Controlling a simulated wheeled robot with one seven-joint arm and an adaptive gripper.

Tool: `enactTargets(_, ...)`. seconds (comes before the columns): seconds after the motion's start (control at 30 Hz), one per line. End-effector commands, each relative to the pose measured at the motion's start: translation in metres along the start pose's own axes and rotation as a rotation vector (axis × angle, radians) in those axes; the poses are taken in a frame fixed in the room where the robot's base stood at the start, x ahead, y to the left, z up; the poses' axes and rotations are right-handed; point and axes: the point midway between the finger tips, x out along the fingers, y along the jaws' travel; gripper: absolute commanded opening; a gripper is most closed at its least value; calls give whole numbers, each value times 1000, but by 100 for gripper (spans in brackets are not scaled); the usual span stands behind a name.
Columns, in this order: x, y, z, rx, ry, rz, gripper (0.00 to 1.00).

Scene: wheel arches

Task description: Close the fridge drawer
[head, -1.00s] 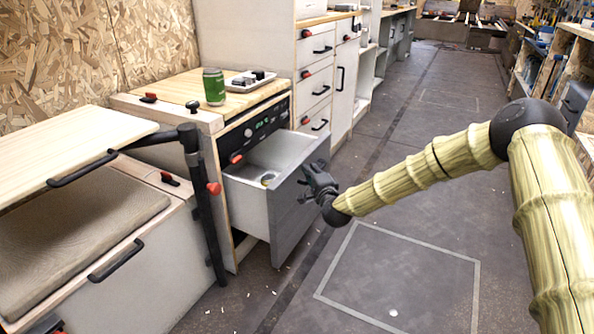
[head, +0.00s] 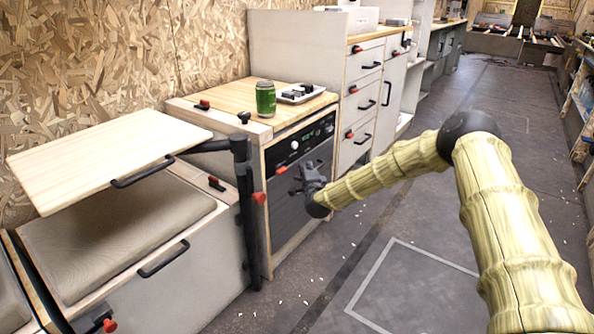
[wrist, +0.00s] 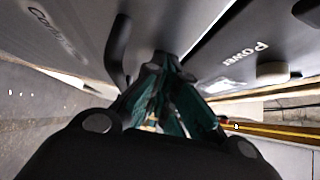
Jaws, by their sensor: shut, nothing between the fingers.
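The fridge drawer (head: 300,200) is a dark grey front in the wooden-topped cabinet, under a black control panel (head: 300,140). Its front looks flush with the cabinet, and no inside of the drawer shows. My gripper (head: 305,178) is at the upper part of the drawer front, shut and empty. In the wrist view, my gripper's fingers (wrist: 165,80) point at the dark front, close to it; whether they touch it I cannot tell. A black handle (wrist: 117,50) and a knob by the word Power (wrist: 272,72) show there too.
A wooden fold-out board (head: 100,155) on a black post (head: 245,205) is to the left. White drawers (head: 362,90) stand beyond. The floor (head: 420,285) at right is clear.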

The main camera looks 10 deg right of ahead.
Motion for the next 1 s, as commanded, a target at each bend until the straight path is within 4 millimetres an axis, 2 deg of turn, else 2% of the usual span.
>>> enactTargets(0.67, 0, -3, 0, 0, -4, -3, 0)
enactTargets(0.9, -17, -2, -23, 1, -4, 0, 0)
enactTargets(1.0, -38, -4, -20, 1, -8, 3, 0)
